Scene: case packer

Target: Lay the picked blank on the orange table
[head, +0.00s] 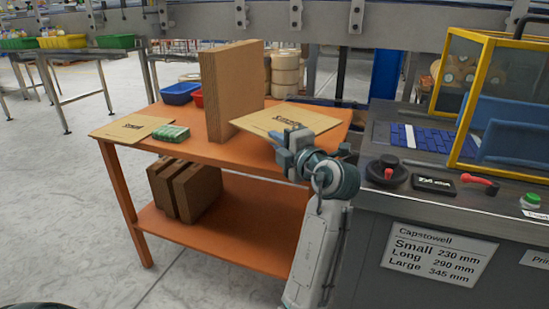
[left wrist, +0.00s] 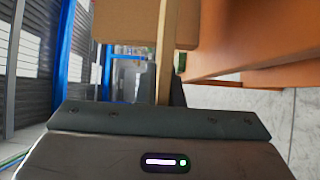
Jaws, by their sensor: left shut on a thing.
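The picked blank (head: 270,121) is a flat tan cardboard sheet with dark print, over the right end of the orange table (head: 225,152). My left gripper (head: 291,146) is shut on its near edge. The sheet looks roughly level; I cannot tell whether it touches the tabletop. In the left wrist view the blank (left wrist: 165,45) shows edge-on as a thin strip running up from the gripper, with the orange table (left wrist: 245,35) to the right. Another flat blank (head: 130,129), printed "Small", lies on the table's left end. My right gripper is not in view.
A tall cardboard piece (head: 228,95) stands upright mid-table, close left of the held blank. A green bundle (head: 171,133), a blue bin (head: 180,92) and a red bin (head: 197,98) are on the left half. The machine counter (head: 420,185) with yellow-framed guard stands right. Brown cartons (head: 195,190) fill part of the lower shelf.

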